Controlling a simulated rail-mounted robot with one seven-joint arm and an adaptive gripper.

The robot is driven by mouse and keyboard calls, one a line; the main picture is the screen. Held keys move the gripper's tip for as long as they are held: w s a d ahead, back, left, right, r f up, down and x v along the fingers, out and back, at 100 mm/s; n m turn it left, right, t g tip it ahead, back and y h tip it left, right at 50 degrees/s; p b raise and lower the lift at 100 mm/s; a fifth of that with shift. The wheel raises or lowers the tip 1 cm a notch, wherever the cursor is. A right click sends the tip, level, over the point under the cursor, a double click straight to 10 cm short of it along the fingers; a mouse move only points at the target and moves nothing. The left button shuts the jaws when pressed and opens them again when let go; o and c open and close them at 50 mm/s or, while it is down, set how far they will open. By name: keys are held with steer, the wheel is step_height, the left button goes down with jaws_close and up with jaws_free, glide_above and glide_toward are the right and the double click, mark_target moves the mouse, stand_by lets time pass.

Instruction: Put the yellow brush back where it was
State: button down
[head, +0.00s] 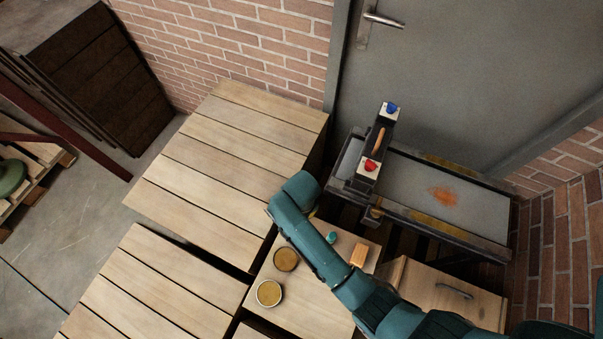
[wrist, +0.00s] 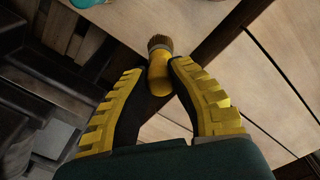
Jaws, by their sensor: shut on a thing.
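In the wrist view the yellow brush (wrist: 159,72) sits between the two yellow and black fingers of my gripper (wrist: 160,76), which is shut on its yellow handle. The brown bristles point away from the gripper, toward the top of the picture. The brush is above or close to the edge of a wooden table; I cannot tell whether it touches.
The small wooden table (head: 272,318) holds two round tins (head: 286,260) (head: 269,293), a small teal object (head: 331,238) and an orange-brown block (head: 358,255). A metal press bench with red and blue buttons (head: 435,195) stands behind. Bare slatted tables (head: 225,150) lie to the left.

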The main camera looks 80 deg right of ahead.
step_height(320, 180, down, 7)
steer(key=shift+r+b, duration=0.2)
steer(key=shift+b, duration=0.75)
steer(key=c, duration=1.1)
jaws_free()
step_height(320, 180, up, 12)
steer(key=p, duration=0.4)
steer(key=shift+a+r, duration=0.1)
steer(key=shift+w, duration=0.1)
